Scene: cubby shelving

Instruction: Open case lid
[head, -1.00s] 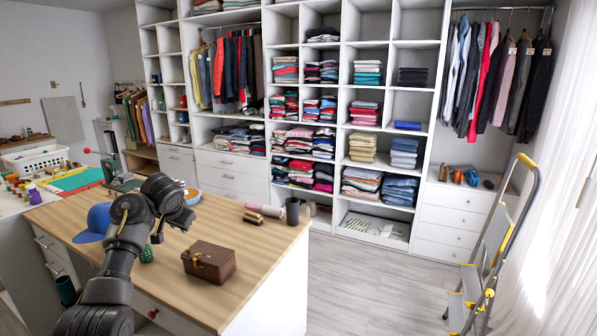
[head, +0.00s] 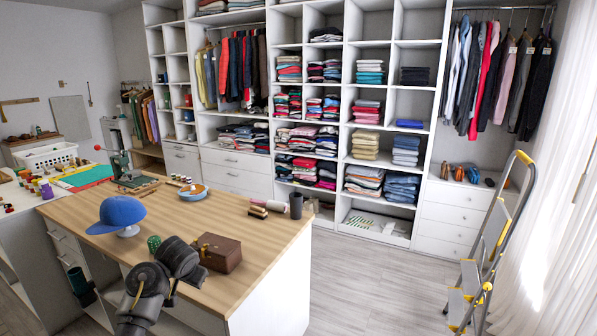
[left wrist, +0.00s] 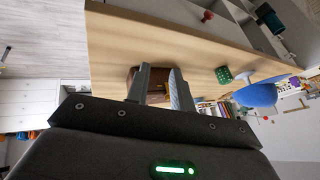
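The brown case (head: 220,254) sits on the wooden tabletop near its front edge, with its lid down and a yellowish clasp or strap on its left side. My left arm rises from the bottom of the head view, its black wrist just left of the case; I cannot make out the fingers there. In the left wrist view my left gripper (left wrist: 161,68) has its two fingers apart, with nothing held between them. The case (left wrist: 158,82) shows beyond and between the fingers, partly hidden by them. I cannot tell any contact. My right gripper is not in view.
A blue cap (head: 117,214) on a stand and a green dotted object (head: 153,243) stand left of the case. Thread spools (head: 258,209) and a dark cup (head: 296,205) are behind it to the right. A blue bowl (head: 193,193) sits farther back. The middle tabletop is clear.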

